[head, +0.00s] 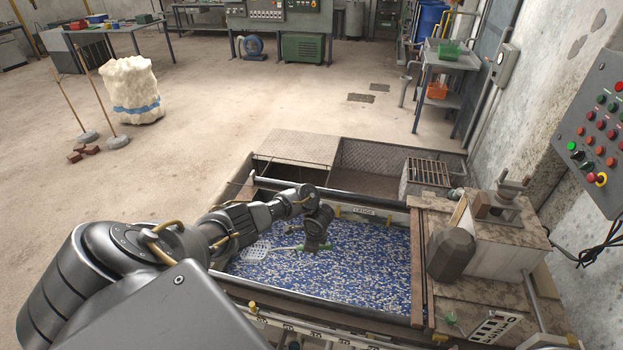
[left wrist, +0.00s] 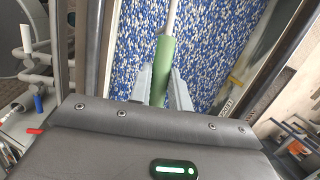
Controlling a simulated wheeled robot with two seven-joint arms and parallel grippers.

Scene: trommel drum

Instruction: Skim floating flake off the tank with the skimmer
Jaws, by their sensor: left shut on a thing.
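The tank (head: 411,262) is full of a blue and white speckled layer of flake (head: 350,270). The skimmer (head: 256,251) has a pale perforated head, which lies at the flake surface in the left part of the tank. My left gripper (head: 312,247) is over the middle of the tank, shut on the skimmer's green handle. In the left wrist view the green handle (left wrist: 163,72) sits between the two fingers (left wrist: 160,88), with the pale shaft running up over the flake. The skimmer head is outside that view. My right gripper is not in view.
A wooden-topped ledge with a motor housing (head: 451,254) borders the tank on the right. A slatted crate (head: 427,177) and a mesh-floored bay (head: 365,160) lie behind it. A control panel (head: 598,130) hangs on the right wall.

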